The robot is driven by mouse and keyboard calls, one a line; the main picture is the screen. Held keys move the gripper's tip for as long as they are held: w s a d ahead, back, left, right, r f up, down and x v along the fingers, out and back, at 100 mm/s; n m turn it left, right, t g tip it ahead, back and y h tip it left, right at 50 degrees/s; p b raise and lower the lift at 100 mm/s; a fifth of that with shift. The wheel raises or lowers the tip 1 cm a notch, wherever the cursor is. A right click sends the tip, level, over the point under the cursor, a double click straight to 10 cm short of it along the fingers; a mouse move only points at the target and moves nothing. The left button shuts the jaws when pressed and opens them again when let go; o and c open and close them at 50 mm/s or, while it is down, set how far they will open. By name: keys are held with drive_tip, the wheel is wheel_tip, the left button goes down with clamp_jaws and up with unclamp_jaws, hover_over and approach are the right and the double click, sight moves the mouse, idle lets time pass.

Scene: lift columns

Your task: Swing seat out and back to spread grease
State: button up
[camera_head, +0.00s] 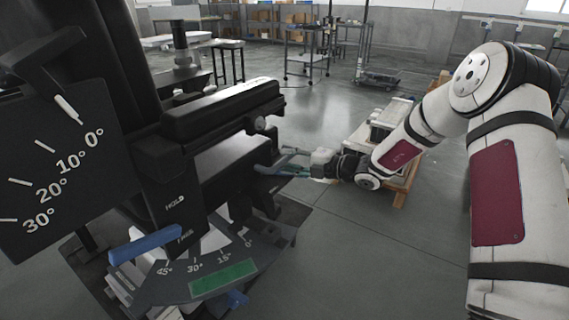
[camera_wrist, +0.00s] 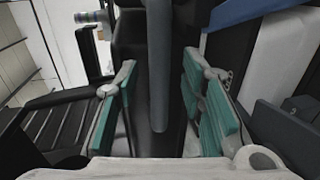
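A black machine with a thick padded-looking upper block (camera_head: 222,108) fills the left of the head view; this seems to be the seat assembly, though its exact outline is hard to tell. A sector plate (camera_head: 215,268) with angle marks from 0° to 45° and a green band lies low under it. My gripper (camera_head: 268,168) is at the machine's right side, its fingers reaching left toward it. In the wrist view, the teal-padded fingers stand apart on either side of a grey round bar (camera_wrist: 158,85). Visible gaps separate both pads from the bar.
A blue lever (camera_head: 145,243) sits beside the plate, below HOLD lettering. A larger angle panel (camera_head: 60,165) stands at far left. A low wooden pallet with boxes (camera_head: 398,190) is behind my arm. Carts (camera_head: 308,58) stand farther back. The floor in front is clear.

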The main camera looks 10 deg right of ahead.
drive_tip(key=shift+x, duration=1.2)
clamp_jaws()
drive_tip(key=shift+s, duration=0.15)
